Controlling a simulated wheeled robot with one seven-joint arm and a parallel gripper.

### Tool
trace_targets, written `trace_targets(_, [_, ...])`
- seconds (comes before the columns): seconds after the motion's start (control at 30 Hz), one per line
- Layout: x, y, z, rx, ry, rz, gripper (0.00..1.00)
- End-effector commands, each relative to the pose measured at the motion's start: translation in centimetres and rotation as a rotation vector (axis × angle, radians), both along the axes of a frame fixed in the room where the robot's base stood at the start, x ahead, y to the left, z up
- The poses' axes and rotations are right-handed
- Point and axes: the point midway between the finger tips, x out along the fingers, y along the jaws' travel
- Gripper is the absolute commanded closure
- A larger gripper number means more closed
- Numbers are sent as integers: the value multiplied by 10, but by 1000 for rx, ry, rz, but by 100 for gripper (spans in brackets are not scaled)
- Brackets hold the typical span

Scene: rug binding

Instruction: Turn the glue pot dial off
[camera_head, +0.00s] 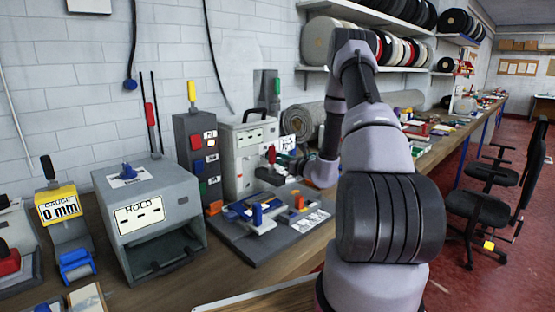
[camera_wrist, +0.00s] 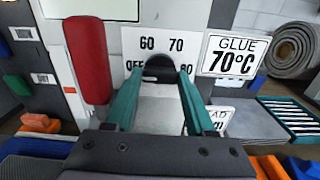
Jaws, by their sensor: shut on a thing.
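The glue pot (camera_head: 243,165) is a grey machine on the bench, beside a dark switch panel. In the wrist view its white dial plate (camera_wrist: 133,44) reads OFF, 60, 70 and 80. The dark round dial (camera_wrist: 159,68) sits at the plate's middle, between the teal fingers of my gripper (camera_wrist: 160,85). My gripper is shut on the dial; its pointer mark is not clear. A sign (camera_wrist: 234,54) to the right reads GLUE 70°C. In the head view my gripper (camera_head: 268,176) is at the pot's front, and the dial is hidden.
A red handle (camera_wrist: 88,60) hangs close left of the fingers. The switch panel (camera_head: 194,150) stands left of the pot. A grey HOLD box (camera_head: 150,215) stands further left. Blue and orange fixtures (camera_head: 257,213) lie below my gripper. A rolled rug (camera_head: 305,117) lies behind.

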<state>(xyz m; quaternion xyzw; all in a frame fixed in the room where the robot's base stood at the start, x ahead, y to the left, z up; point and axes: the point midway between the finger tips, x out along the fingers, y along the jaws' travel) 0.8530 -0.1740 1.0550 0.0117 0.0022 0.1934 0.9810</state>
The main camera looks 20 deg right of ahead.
Motion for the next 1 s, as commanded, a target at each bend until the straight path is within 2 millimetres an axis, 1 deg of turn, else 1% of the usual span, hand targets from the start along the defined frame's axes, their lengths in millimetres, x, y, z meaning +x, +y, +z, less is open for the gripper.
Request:
trace_targets(0.2, [-1,-1,-1,-33,-11,-1,100])
trace_targets(0.6, [-1,-1,-1,-38,-12,-1,100])
trace_targets(0.63, [-1,-1,-1,-38,-12,-1,34])
trace_targets(0.67, [-1,-1,-1,-38,-13,-1,22])
trace_targets(0.7, [-1,-1,-1,-38,-13,-1,15])
trace_targets(1.0, [0,1,0,-36,-14,2,15])
